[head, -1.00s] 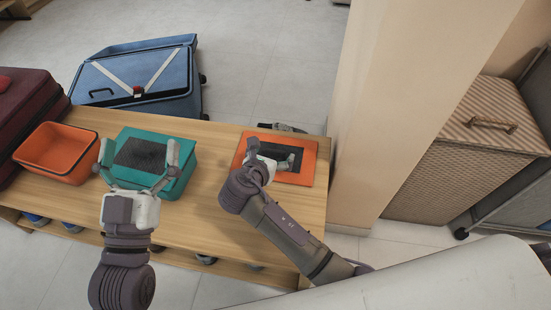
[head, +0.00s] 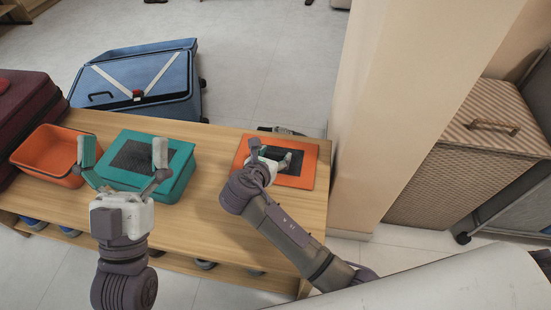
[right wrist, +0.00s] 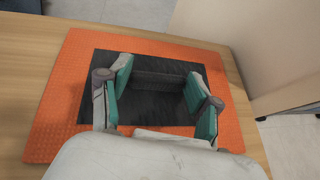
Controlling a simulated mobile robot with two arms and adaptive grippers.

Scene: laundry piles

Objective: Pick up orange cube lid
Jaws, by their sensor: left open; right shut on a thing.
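The orange cube lid (head: 308,168) is a flat orange square with a black centre panel, at the right end of the wooden bench. It also fills much of the right wrist view (right wrist: 58,112). My right gripper (head: 270,155) is over the lid's black centre. In the right wrist view its fingers (right wrist: 160,82) hold the raised black part between them. The lid looks flat; I cannot tell if it touches the bench. My left gripper (head: 122,153) is open and empty, over the front left part of the teal box.
The teal box (head: 178,178) has a black-panelled top. An open, empty orange box (head: 42,165) stands left of it, beside a dark red suitcase (head: 25,115). A blue suitcase (head: 140,85) lies behind the bench (head: 215,205). A beige pillar (head: 385,110) rises right of the bench.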

